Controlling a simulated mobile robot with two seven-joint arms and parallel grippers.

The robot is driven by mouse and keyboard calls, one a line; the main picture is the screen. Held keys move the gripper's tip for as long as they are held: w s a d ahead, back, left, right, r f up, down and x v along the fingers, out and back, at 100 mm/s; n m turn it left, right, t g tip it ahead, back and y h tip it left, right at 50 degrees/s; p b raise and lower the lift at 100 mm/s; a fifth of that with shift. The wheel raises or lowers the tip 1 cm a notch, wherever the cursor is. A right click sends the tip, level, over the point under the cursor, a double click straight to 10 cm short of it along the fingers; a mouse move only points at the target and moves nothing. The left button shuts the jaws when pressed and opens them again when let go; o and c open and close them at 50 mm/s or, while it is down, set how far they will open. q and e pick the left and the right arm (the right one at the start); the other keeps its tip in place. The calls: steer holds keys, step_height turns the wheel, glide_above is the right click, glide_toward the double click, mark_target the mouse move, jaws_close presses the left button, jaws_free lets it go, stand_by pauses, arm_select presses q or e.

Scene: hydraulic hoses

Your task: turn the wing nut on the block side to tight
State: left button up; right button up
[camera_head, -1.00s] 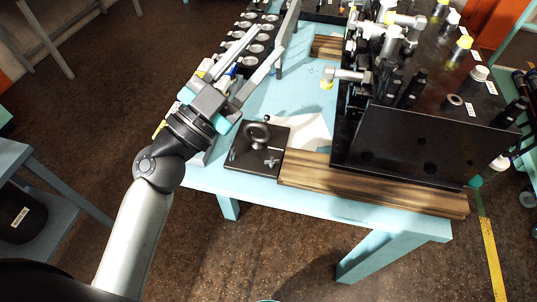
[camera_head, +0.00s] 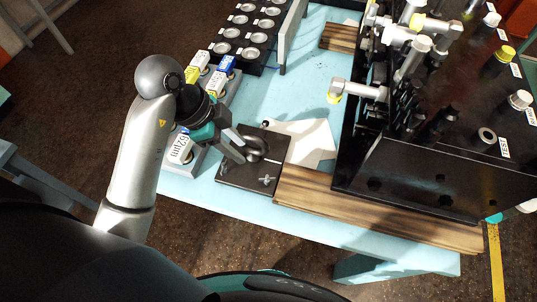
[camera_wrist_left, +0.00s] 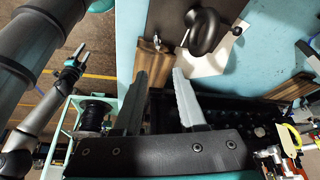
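A dark square plate (camera_head: 230,178) lies on the light-blue table and carries a black handwheel (camera_head: 256,143). A small silvery wing nut (camera_head: 266,179) sits on its near right part, on the side towards the big black block (camera_head: 400,170). A second silvery fitting, seen earlier on the plate's left part, is hidden by the gripper. My left gripper (camera_head: 240,151) is over the plate's left part, close to the handwheel, away from the wing nut. In the left wrist view its fingers (camera_wrist_left: 166,85) are apart with nothing between them. A small silvery piece (camera_wrist_left: 157,41) shows beyond them. My right gripper (camera_wrist_left: 73,63) shows small and far off.
A wooden board (camera_head: 370,212) lies right of the plate, under the block. Levers and fittings stand on the block. Labelled boxes (camera_head: 184,148) and a black rack of round cups (camera_head: 245,30) are at the left. A pale sheet (camera_head: 308,138) lies behind the plate.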

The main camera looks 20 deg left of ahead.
arm_select(q)
glide_toward(266, 178)
steer(key=b+x, duration=0.1)
steer(key=x, duration=0.7)
steer(key=shift+f+b, duration=0.15)
steer(key=shift+b, duration=0.25)
arm_select(e)
steer(key=shift+s+f, duration=0.6)
steer(key=shift+f, duration=0.25)
arm_select(q)
jaws_close()
